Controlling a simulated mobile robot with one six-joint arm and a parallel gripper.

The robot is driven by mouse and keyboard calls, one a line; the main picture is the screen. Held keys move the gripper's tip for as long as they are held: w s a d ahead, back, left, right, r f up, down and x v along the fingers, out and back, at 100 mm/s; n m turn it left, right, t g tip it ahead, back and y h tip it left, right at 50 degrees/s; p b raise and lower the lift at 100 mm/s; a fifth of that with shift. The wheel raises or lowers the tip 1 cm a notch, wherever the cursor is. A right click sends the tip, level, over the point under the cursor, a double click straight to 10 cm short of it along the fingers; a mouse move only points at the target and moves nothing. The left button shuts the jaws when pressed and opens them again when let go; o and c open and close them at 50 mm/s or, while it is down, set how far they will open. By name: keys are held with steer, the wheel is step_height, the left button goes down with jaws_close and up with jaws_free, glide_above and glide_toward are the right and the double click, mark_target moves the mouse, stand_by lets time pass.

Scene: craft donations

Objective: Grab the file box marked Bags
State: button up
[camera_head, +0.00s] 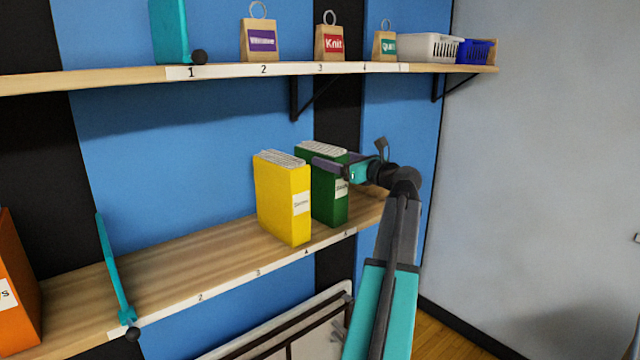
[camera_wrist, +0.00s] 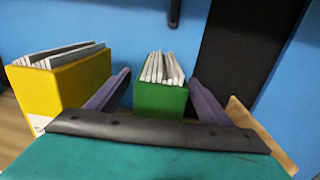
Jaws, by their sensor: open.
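A green file box (camera_head: 330,197) full of papers stands upright on the lower shelf; its white label is too small to read surely. A yellow file box (camera_head: 283,200) stands to its left, its label also unclear. An orange file box (camera_head: 18,290) is cut off at the left edge, with only the end of its label showing. My gripper (camera_head: 335,166) is at the top of the green box. In the wrist view, my open gripper (camera_wrist: 157,92) has one finger on each side of the green box (camera_wrist: 160,99), with the left finger between it and the yellow box (camera_wrist: 65,88).
The lower shelf (camera_head: 215,265) has numbered positions and is bare between the yellow box and a teal divider (camera_head: 115,275). The upper shelf (camera_head: 230,69) overhead holds paper bags (camera_head: 329,42), a white basket (camera_head: 430,47) and a blue basket (camera_head: 474,51).

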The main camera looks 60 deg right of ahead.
mark_target(321, 153)
steer(key=shift+w+d, duration=0.1)
steer(key=shift+w, duration=0.2)
steer(key=shift+w, duration=0.1)
steer(key=p+x, duration=0.2)
steer(key=x, duration=0.2)
steer(key=shift+d+r, duration=0.1)
steer(key=shift+r, duration=0.1)
steer(key=shift+w+d+f, duration=0.1)
steer(key=shift+w, duration=0.35)
jaws_close()
stand_by(0.4)
